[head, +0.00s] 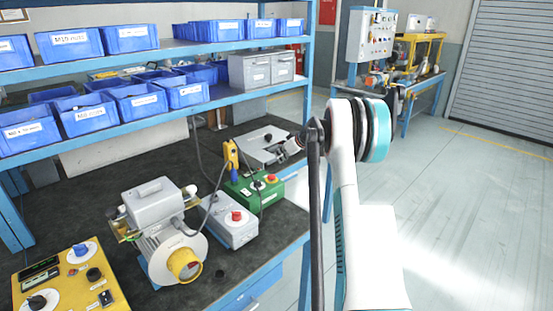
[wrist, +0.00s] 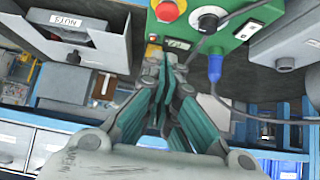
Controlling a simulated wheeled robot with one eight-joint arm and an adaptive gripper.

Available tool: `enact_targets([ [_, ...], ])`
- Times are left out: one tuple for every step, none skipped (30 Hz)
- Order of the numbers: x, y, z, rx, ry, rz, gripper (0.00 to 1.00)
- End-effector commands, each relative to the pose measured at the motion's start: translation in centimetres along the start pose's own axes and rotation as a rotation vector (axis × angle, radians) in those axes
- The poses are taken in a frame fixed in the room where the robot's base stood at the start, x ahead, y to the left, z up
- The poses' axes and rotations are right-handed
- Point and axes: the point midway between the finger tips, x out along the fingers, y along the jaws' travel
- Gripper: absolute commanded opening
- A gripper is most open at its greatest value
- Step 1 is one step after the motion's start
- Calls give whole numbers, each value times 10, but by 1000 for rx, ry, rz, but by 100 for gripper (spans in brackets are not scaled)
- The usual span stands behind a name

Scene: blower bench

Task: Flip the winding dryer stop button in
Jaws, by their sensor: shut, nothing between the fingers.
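A green control box (head: 255,189) stands on the dark bench in the head view, with a red stop button (head: 270,178) and a black knob on top. A grey box (head: 230,222) in front of it carries another red button (head: 237,216). I cannot read which one is the winding dryer's. In the wrist view, the green box (wrist: 228,62) is at the top, with its red button (wrist: 167,11) on a yellow collar at the top edge. My gripper (wrist: 164,62) is shut and empty, its fingertips below that button in the picture. Contact cannot be told.
A blower motor (head: 168,240) and a yellow control panel (head: 70,280) stand at the front left. A blue plug and cable (wrist: 215,68) leave the green box. Shelves with blue bins (head: 85,113) rise behind the bench. The floor (head: 440,190) at right is clear.

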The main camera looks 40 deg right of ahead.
Motion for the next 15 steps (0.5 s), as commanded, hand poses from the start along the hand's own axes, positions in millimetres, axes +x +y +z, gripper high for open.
enact_targets([
  [-8, 0, -1, 1, 0, 0, 0],
  [-12, 0, -1, 1, 0, 1, 0],
  [-15, 0, -1, 1, 0, 1, 0],
  [-17, 0, -1, 0, 0, 1, 0],
  [-19, 0, 0, 0, 0, 1, 0],
  [-21, 0, 0, 0, 0, 1, 0],
  [-22, 0, 0, 0, 0, 1, 0],
  [-22, 0, 0, 0, 0, 0, 0],
  [-23, 0, 0, -1, 0, 0, 0],
  [-23, 0, 0, -1, 0, 0, 0],
  [-23, 0, 0, -1, 0, 0, 0],
  [-23, 0, 0, -1, 0, 0, 0],
  [-22, 0, 0, -1, 0, 0, 0],
  [-22, 0, 0, -1, 0, 0, 0],
  [-22, 0, 0, -1, 0, 0, 0],
])
